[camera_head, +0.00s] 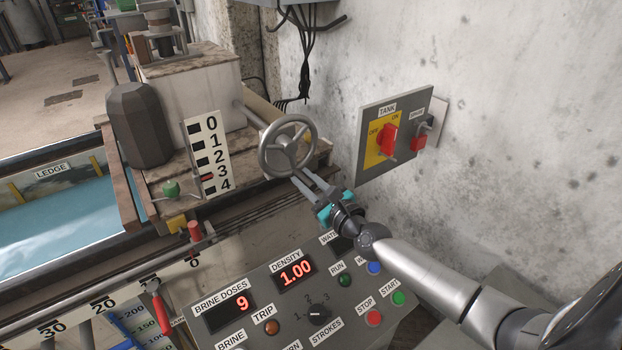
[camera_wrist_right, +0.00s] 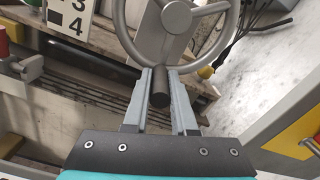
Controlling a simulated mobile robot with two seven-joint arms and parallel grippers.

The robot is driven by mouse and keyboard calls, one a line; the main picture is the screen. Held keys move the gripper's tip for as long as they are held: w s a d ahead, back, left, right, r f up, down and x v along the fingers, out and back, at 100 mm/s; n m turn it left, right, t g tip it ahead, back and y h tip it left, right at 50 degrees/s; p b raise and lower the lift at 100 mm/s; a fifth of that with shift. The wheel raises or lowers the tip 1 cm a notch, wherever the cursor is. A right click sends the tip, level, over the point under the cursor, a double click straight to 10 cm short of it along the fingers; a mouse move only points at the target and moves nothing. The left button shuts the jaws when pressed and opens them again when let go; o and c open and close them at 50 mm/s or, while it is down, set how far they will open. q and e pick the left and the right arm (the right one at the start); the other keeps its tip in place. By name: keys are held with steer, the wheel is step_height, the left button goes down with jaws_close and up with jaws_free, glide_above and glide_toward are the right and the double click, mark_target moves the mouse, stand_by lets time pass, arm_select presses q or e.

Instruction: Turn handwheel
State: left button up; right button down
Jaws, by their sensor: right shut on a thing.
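The grey spoked handwheel (camera_head: 287,147) stands upright on a shaft from the boxy housing, in the middle of the head view. Its rim and hub (camera_wrist_right: 177,18) fill the top of the right wrist view. A dark round handle (camera_wrist_right: 158,92) sticks out from the lower rim toward the wrist camera. My right gripper (camera_head: 302,178) reaches up from the lower right to the bottom of the wheel. In the wrist view its two fingers (camera_wrist_right: 158,75) are on either side of the handle, shut on it. My left gripper is not in view.
A numbered scale plate (camera_head: 210,155) stands left of the wheel. A tank switch panel (camera_head: 391,137) is on the wall to its right. A control panel (camera_head: 275,325) with displays and buttons lies below my right arm. A water basin (camera_head: 65,215) is at the left.

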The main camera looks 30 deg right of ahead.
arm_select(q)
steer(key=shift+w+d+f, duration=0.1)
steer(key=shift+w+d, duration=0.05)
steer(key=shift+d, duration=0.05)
arm_select(e)
steer(key=shift+a+f+m, duration=0.1)
steer(key=shift+a+m, duration=0.45)
steer(key=shift+m, duration=0.15)
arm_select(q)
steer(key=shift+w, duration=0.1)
arm_select(e)
steer(key=c, duration=0.7)
jaws_free()
steer(key=shift+c, duration=0.2)
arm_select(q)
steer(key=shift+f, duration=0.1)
arm_select(e)
steer(key=shift+s, duration=0.1)
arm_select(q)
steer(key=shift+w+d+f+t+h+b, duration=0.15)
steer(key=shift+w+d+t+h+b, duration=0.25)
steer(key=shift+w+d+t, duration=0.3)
arm_select(e)
steer(key=s+d, duration=0.1)
steer(key=s, duration=1.4)
